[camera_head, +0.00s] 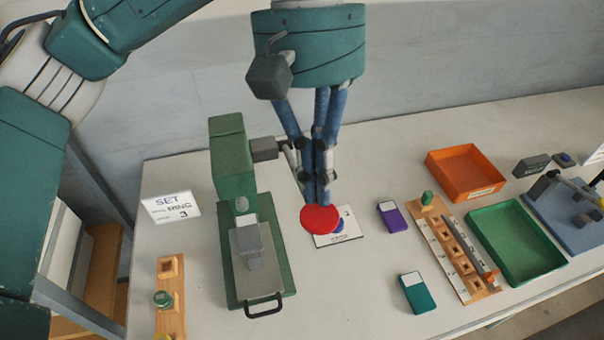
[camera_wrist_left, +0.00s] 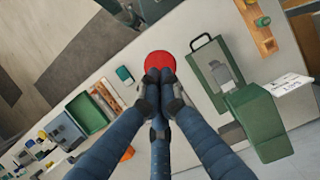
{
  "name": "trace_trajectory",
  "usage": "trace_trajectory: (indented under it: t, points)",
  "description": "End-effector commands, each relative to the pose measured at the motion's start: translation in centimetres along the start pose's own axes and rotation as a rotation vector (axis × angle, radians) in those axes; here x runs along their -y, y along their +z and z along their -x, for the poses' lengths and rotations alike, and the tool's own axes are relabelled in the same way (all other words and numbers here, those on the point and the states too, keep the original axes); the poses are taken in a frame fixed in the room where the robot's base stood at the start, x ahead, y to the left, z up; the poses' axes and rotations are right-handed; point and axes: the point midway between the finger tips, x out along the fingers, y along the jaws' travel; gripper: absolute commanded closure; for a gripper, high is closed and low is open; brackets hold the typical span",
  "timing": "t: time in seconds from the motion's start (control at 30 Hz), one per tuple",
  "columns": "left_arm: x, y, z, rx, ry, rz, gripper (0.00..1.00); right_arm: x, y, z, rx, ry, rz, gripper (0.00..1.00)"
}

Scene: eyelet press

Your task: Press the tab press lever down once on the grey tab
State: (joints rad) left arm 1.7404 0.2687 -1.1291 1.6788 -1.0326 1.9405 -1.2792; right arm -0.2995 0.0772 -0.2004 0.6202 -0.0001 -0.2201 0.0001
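The green tab press (camera_head: 232,165) stands at the left of the bench, with a grey plate (camera_head: 270,278) and a grey block under its head. A dark block on its right side carries a light lever rod (camera_head: 290,155) that runs down behind my fingers. A red round disc (camera_head: 319,219) lies at my fingertips; its join to the rod is hidden. My left gripper (camera_head: 318,198) has its fingertips together at the disc's far edge. In the left wrist view the tips overlap the red disc (camera_wrist_left: 158,65). I cannot pick out the grey tab for sure.
A white card (camera_head: 345,236) lies under the disc. A purple box (camera_head: 392,217), a teal box (camera_head: 415,292), a wooden rack (camera_head: 445,270), an orange tray (camera_head: 465,172) and a green tray (camera_head: 515,243) are to the right. A sign (camera_head: 171,206) and a wooden strip (camera_head: 170,290) are left.

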Motion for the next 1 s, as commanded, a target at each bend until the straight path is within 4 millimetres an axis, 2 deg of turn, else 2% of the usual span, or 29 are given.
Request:
trace_trajectory:
  t: [0.37, 1.0]
  points:
    - [0.0, 0.0, -0.3, 0.000, 0.000, 0.000, 1.00, -0.3, 0.1, -0.3, 0.001, 0.004, 0.001, 0.48]
    - [0.0, -0.1, -2.9, 0.000, 0.000, 0.000, 1.00, -0.3, 0.4, -2.5, 0.002, 0.004, 0.001, 0.48]
